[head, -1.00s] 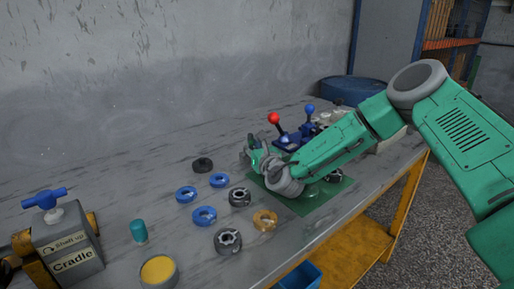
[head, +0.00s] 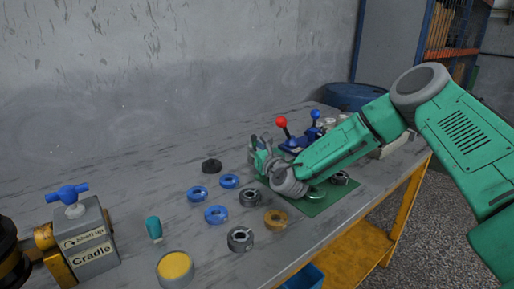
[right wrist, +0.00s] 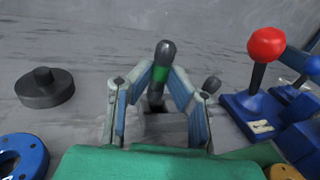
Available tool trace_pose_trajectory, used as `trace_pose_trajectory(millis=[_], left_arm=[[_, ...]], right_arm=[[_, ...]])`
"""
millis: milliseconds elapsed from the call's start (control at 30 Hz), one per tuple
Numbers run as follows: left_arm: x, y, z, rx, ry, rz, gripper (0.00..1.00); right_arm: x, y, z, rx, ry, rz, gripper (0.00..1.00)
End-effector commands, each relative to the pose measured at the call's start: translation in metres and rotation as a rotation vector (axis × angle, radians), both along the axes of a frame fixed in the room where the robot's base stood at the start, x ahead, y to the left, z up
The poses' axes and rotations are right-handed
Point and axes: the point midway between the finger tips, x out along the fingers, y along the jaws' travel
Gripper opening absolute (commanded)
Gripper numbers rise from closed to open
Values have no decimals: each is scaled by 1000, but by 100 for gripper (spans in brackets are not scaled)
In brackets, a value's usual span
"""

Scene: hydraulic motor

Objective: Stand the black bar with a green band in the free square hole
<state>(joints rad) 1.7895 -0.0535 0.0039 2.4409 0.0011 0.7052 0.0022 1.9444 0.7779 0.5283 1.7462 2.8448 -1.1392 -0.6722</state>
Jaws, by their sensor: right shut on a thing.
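The black bar with a green band (right wrist: 164,62) stands nearly upright in the right wrist view. My right gripper (right wrist: 163,82) is shut on it, with a finger on each side near the green band. Below the bar is a grey block (right wrist: 172,125) with a dark opening (right wrist: 157,107). The bar's lower end is over or in this opening; I cannot tell which. In the head view my right gripper (head: 259,153) is low over the bench, behind the green mat, and hides the block.
A red-knobbed lever (right wrist: 262,58) on a blue base stands right of the gripper. A dark knob (right wrist: 211,84) is close to the right finger. A black knobbed disc (right wrist: 45,87) lies left. Several rings and a teal cylinder (head: 153,230) lie on the bench (head: 110,185).

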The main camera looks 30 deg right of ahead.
Motion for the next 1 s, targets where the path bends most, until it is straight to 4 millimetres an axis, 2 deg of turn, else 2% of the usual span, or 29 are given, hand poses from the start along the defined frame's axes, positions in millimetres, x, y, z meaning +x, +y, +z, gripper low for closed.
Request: trace_pose_trajectory(millis=[233,667,1000], left_arm=[[0,0,1,-1,0,-1,40],[0,0,2,-1,0,-1,40],[0,0,3,-1,0,-1,40]], right_arm=[[-1,-15,-7,8,1,-5,0],[-2,-12,-6,-1,5,-2,0],[-2,-18,-8,5,2,-3,0]])
